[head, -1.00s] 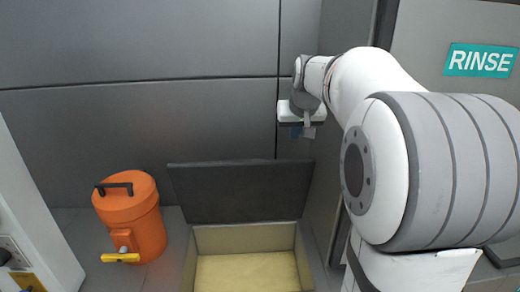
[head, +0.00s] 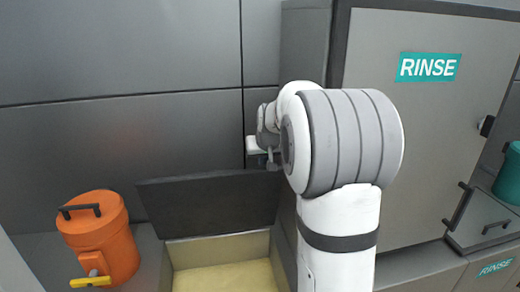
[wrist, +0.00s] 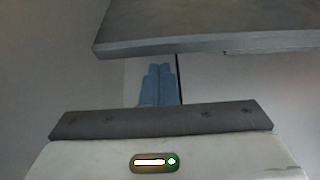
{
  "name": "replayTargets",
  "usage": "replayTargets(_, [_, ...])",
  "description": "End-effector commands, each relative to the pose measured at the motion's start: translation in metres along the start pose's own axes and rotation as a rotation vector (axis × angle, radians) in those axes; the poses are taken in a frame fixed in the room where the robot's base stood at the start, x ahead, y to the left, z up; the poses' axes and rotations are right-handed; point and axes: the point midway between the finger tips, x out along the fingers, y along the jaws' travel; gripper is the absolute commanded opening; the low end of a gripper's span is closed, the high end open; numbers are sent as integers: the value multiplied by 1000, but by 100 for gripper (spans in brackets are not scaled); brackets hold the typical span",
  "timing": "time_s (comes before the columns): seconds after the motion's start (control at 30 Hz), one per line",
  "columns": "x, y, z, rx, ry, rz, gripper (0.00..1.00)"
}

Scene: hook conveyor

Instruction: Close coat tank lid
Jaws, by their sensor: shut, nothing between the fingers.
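An open tank (head: 177,252) with pale walls and a yellowish inside sits at the bottom of the head view; no coat label shows on it. Its dark lid (head: 205,207) stands raised behind the opening, tilted back toward the grey wall. My gripper (head: 272,162) is just above the lid's upper right corner, partly hidden by my arm. In the wrist view, its blue fingers (wrist: 157,84) are together and empty. A dark slab edge (wrist: 200,46), probably the lid, lies just beyond the fingertips; I cannot tell whether they touch.
An orange cooler (head: 98,243) with a black handle and yellow tap stands left of the tank. A grey cabinet with a RINSE sign (head: 428,67) is at the right. A teal container (head: 509,175) shows at the far right edge. A grey wall closes the back.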

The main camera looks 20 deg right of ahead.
Motion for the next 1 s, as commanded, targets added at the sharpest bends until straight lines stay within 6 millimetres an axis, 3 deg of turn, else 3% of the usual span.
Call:
replayTargets(0.43, [-3,0,10,0,0,0,0])
replayTargets(0.47, [-4,-9,11,-4,-1,-2,0])
replayTargets(0.67, [-2,-2,13,-1,8,-1,0])
replayTargets(1.0, [-2,6,40,12,97,9,0])
